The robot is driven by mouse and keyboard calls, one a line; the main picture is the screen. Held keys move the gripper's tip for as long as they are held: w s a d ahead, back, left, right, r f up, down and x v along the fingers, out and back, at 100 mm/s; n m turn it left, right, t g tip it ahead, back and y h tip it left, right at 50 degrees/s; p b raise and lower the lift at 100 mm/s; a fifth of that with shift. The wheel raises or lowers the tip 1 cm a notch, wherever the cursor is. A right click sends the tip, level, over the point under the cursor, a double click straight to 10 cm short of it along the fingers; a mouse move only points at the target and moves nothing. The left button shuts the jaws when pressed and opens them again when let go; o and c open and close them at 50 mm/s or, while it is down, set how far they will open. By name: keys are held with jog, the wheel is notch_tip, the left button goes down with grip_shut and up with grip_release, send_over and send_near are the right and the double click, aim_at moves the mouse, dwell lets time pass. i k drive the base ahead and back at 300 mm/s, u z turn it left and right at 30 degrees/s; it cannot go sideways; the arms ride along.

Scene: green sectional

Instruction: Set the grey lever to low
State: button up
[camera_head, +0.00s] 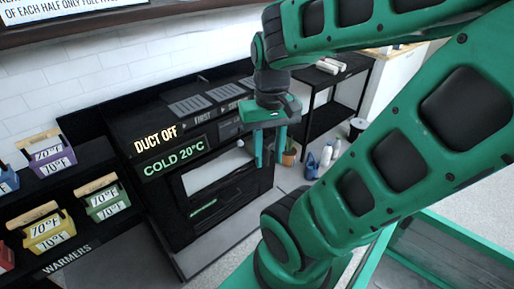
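My gripper (269,163) hangs from my green arm with its two green fingers pointing down and spread apart, with nothing seen between them. It is in front of the right part of a black oven-like unit (170,205). A small pale knob (240,143) shows just left of the fingers, on the unit's front edge. I cannot tell whether it belongs to the grey lever, and no lever setting can be read. The unit has a lit sign "DUCT OFF" (156,139) and a green sign "COLD 20°C" (174,157). My gripper and arm hide part of the unit's right side.
A black shelf labelled "WARMERS" (67,258) at left holds several coloured boxes, including a purple one (52,160) and a yellow one (47,232).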

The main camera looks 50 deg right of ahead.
aim_at(240, 143)
jog(key=k, duration=1.2)
jog(key=z, duration=1.2)
jog(key=i, duration=1.75)
jog(key=z, duration=0.05)
